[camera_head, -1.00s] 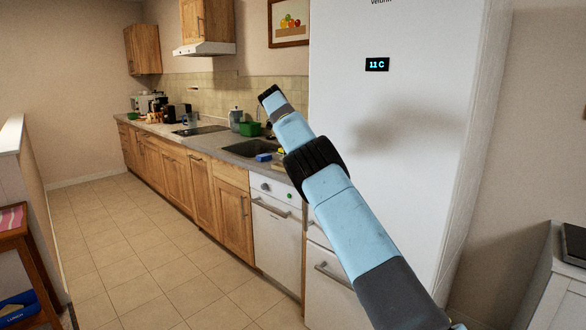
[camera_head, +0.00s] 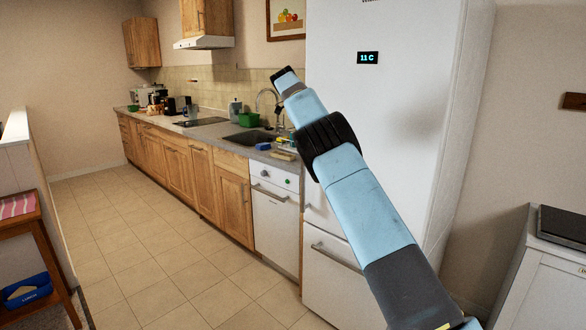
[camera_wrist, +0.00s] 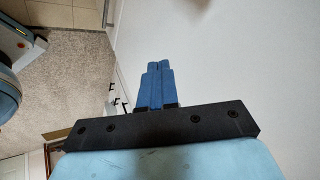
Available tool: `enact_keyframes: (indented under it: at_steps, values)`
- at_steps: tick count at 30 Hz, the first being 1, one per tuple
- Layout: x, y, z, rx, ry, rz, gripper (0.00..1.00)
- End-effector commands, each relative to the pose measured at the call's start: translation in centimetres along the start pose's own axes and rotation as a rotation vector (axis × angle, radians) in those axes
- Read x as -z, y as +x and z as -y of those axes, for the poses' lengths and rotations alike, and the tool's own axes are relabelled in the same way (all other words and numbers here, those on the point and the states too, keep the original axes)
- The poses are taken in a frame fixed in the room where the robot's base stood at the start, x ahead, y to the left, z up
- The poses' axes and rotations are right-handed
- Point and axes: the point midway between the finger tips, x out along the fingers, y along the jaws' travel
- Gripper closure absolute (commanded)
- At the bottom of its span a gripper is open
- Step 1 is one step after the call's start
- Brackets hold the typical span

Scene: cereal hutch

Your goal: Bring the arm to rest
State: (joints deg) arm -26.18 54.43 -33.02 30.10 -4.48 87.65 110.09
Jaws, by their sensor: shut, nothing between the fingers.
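My arm reaches up from the lower right of the head view, in front of a white fridge (camera_head: 400,130). Its dark end points to the upper left, and the fingers cannot be made out clearly there. In the wrist view my gripper (camera_wrist: 160,66) shows as two blue fingers side by side, touching and empty. The white surface to its right in that view is plain and close by.
A wooden counter (camera_head: 185,120) with a sink and small appliances runs along the wall at left. A white dishwasher (camera_head: 275,220) stands beside the fridge. A small table (camera_head: 30,235) is at far left, a white cabinet (camera_head: 545,270) at right. The tiled floor (camera_head: 150,240) is clear.

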Motion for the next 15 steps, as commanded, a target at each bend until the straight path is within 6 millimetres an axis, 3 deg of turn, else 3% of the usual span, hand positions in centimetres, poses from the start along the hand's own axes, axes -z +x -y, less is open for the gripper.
enact_keyframes:
  at_steps: [8, 15]
  values:
    - [6.5, -1.2, -0.2, -0.031, -0.072, 0.063, 1.0]
    - [14.2, -2.8, -2.2, -0.046, -0.191, 0.155, 1.0]
